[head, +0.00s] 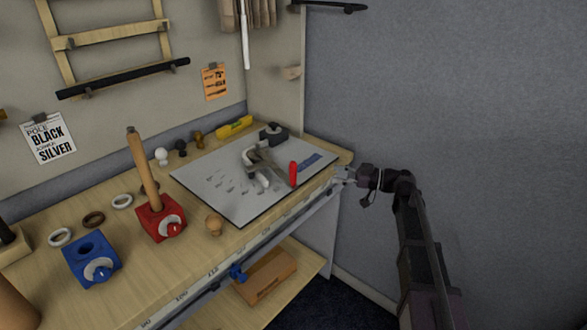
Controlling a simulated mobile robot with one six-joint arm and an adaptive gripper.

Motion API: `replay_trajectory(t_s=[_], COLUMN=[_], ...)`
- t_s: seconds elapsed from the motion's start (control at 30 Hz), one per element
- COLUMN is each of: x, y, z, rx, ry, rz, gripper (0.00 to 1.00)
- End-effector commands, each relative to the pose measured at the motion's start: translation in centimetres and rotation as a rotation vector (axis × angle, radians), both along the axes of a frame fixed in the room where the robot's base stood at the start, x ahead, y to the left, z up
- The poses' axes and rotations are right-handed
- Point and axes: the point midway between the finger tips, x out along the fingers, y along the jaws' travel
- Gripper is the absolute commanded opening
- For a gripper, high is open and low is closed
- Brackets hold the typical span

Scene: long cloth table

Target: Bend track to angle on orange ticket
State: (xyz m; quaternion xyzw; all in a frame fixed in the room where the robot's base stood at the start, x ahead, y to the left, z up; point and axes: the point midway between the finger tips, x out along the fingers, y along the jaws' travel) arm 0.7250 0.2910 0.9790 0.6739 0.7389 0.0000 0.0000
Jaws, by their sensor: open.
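The orange ticket (215,81) hangs from a clip on the back wall; its print is too small to read surely. A pale board (210,186) with printed marks lies on the bench's right part. On it stands a grey metal device (265,160) with a red upright handle (293,174). A long grey rail (290,225) runs along the bench's front edge, beside a numbered scale; I cannot tell surely whether this is the track. My gripper (343,175) is open at the bench's right front corner, right of the board, close to the rail's far end. Contact is unclear.
A red block (160,218) with a wooden pole and a blue block (91,260) stand to the left, near several rings. A yellow tool (234,127) lies behind.

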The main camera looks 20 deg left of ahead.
Motion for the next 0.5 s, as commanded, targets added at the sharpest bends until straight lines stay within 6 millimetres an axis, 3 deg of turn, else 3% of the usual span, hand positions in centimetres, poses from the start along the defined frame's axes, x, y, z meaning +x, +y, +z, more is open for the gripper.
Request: replay_trajectory(t_s=[0.27, 0.5], x=[-0.2, -0.5], y=[2.4, 5.7], z=[0.0, 0.0], rx=[0.000, 0.000], ry=[0.000, 0.000], rz=[0.002, 0.002], gripper=[0.71, 0.71])
